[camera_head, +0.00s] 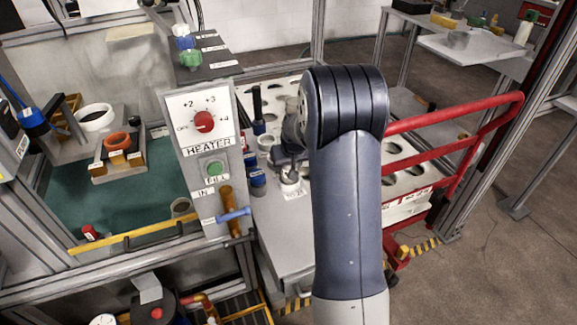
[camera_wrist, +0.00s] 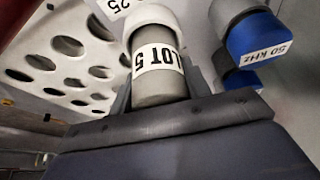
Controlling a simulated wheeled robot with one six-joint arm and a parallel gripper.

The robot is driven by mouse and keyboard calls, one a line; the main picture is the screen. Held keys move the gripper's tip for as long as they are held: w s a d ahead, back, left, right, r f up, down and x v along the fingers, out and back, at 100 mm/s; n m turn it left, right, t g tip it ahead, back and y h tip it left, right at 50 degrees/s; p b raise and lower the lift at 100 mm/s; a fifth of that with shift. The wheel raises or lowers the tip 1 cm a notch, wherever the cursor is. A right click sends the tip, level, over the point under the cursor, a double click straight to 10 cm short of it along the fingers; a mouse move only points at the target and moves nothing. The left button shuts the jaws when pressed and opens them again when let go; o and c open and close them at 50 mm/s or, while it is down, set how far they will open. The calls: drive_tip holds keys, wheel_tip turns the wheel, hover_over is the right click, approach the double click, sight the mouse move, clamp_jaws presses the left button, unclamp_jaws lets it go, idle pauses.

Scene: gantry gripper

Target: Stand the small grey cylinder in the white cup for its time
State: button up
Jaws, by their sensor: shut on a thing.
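The small grey cylinder (camera_wrist: 158,85), labelled LOT 5, is between the fingers of my gripper (camera_wrist: 160,78) in the wrist view. My gripper is shut on its sides. The white cup (camera_wrist: 152,16) is at the cylinder's far end, and its rim seems to surround that end. I cannot tell how deep the cylinder sits or whether it touches the bottom. In the head view the white cup (camera_head: 289,186) is on the grey bench, with my gripper (camera_head: 288,170) just above it. The cylinder is mostly hidden there.
A blue-banded piece (camera_wrist: 255,42) labelled 50 kHz stands close to the right of the cup. A white board with round holes (camera_wrist: 65,58) lies left in the wrist view. The heater panel (camera_head: 203,125) stands left of my arm, and a red rail (camera_head: 450,112) is right.

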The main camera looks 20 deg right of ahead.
drive_tip(key=o, duration=0.9)
drive_tip(key=shift+f, duration=0.1)
drive_tip(key=shift+r, duration=0.3)
drive_tip(key=p+v, duration=0.1)
drive_tip(key=v, duration=1)
drive_tip(key=shift+s+r+p, duration=0.25)
drive_tip(key=shift+r+p, duration=0.05)
drive_tip(key=shift+f, duration=0.15)
